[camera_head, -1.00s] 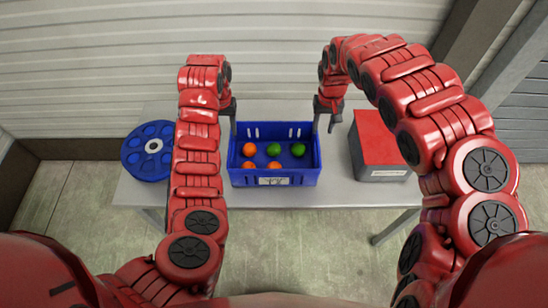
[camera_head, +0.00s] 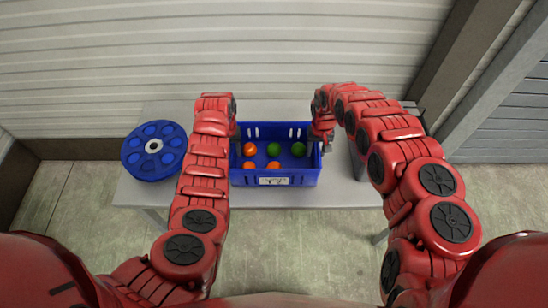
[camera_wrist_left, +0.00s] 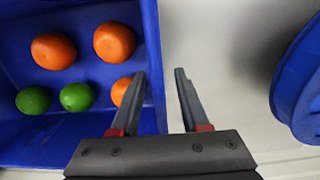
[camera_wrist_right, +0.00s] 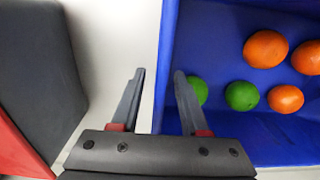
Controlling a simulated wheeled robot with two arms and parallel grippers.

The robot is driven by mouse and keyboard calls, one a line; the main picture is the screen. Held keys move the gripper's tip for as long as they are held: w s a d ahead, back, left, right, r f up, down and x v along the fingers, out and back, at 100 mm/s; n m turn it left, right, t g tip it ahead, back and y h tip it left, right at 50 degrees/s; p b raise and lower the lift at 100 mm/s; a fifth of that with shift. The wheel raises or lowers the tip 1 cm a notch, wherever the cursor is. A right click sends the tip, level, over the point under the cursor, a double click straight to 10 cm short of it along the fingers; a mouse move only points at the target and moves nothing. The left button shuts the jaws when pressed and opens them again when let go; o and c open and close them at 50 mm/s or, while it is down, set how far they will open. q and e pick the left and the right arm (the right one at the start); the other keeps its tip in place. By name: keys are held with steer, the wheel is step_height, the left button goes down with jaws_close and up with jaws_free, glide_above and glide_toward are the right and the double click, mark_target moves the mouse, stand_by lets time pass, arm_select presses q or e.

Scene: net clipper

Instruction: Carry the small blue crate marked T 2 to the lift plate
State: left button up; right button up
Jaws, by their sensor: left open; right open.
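The blue crate (camera_head: 246,179) stands on the grey table and holds several orange and green fruits. A white label (camera_head: 274,181) is on its near wall, too small to read. My left gripper (camera_head: 236,146) is at the crate's left end; in the left wrist view its open fingers (camera_wrist_left: 160,73) lie on either side of the crate wall (camera_wrist_left: 152,40). My right gripper (camera_head: 322,144) is at the right end; in the right wrist view its open fingers (camera_wrist_right: 159,73) lie on either side of that wall (camera_wrist_right: 168,40). I cannot make out a lift plate.
A blue disc (camera_head: 135,158) with a pale hub lies on the table (camera_head: 300,197), left of my left arm. A red and dark box (camera_wrist_right: 35,70) stands right of the crate, mostly hidden by my right arm in the head view. A ribbed wall is behind.

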arm_select(q)
steer(key=shift+f, duration=0.15)
arm_select(e)
steer(key=shift+f, duration=0.15)
arm_select(q)
jaws_close()
arm_select(e)
jaws_close()
stand_by(1.1)
